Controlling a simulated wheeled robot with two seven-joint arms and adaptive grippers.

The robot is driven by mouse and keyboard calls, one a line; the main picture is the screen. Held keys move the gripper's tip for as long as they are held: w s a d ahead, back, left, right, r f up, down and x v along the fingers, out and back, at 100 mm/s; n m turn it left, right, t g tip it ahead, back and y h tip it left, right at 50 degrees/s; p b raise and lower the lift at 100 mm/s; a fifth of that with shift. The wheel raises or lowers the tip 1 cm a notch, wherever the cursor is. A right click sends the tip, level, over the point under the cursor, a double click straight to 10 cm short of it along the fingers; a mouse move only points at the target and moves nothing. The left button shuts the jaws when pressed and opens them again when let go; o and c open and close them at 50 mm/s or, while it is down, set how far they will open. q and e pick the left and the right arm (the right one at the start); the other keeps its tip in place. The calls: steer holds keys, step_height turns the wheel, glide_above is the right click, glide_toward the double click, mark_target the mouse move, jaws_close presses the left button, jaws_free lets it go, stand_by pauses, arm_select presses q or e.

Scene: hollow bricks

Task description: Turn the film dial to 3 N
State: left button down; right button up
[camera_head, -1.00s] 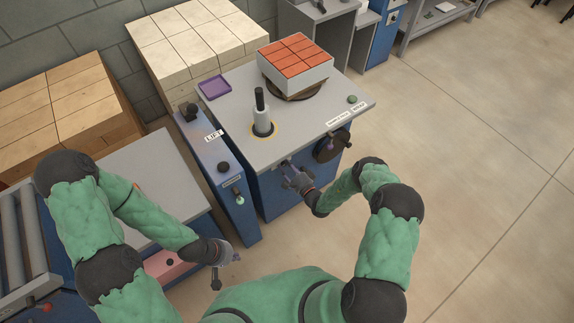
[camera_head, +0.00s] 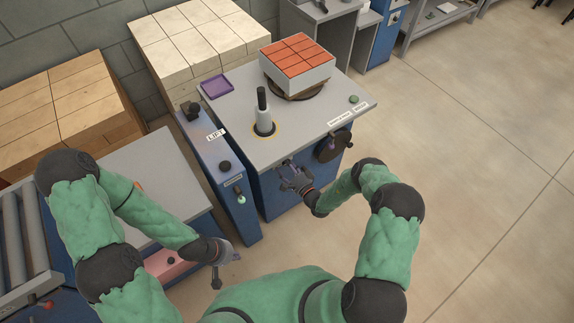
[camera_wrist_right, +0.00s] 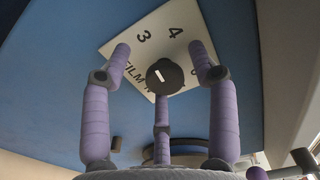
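The film dial (camera_wrist_right: 165,77) is a round dark knob with a short white mark, on a white plate (camera_wrist_right: 182,36) fixed to a blue panel in the right wrist view. The plate shows a 3, a 4 and partly hidden "FILM N" lettering. The mark tilts slightly left of the picture's vertical; I cannot tell exactly which number it meets. My right gripper (camera_wrist_right: 162,68) is open, its three purple fingers spread around the knob with gaps visible. In the head view my right gripper (camera_head: 289,174) is at the front of the blue machine. My left gripper (camera_head: 224,266) hangs low, its opening unclear.
A dark round wheel (camera_head: 332,146) is right of my right gripper. The LIFT cabinet (camera_head: 217,165) stands left. Floor at right is clear.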

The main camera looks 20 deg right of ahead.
steer(key=shift+d, duration=0.2)
steer(key=v, duration=1.2)
steer(key=w+a+m+b, duration=0.2)
steer(key=w+m, duration=0.9)
steer(key=m, duration=0.7)
steer(key=shift+w+a, duration=0.25)
steer(key=shift+a, duration=0.5)
steer(key=shift+f, duration=0.1)
